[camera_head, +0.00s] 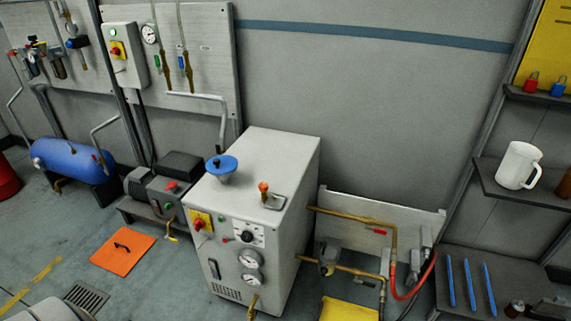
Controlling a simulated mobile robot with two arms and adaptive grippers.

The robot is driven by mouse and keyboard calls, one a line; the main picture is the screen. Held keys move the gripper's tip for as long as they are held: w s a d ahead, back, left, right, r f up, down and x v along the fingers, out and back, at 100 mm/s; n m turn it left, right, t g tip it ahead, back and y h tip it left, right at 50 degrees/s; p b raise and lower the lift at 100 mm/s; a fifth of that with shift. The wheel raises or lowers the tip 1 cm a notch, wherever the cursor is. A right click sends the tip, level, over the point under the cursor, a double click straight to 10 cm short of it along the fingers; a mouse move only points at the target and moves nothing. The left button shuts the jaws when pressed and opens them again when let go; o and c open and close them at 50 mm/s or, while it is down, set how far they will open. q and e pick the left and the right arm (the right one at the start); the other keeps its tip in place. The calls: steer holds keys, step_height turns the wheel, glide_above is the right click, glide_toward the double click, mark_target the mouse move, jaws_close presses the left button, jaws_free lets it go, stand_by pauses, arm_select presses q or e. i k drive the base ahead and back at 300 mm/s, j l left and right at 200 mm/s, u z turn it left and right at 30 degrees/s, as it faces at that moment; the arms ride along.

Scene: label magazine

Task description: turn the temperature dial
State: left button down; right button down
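The dial that looks like the temperature dial is a black round knob (247,236) on a white scale plate, on the upper right of the front face of a light grey cabinet (279,150). Its markings are too small to read. Two round gauges (250,259) sit below it, one above the other. A red rotary switch on a yellow plate (201,221) is to its left. Nothing touches the dial. Neither of my grippers shows in this view.
A motor unit (171,184) is close on the left. An orange floor plate (122,249) lies left of the cabinet. Brass pipes (350,216) run out to the right.

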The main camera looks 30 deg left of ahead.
mark_target(246, 237)
steer(key=u, duration=1.25)
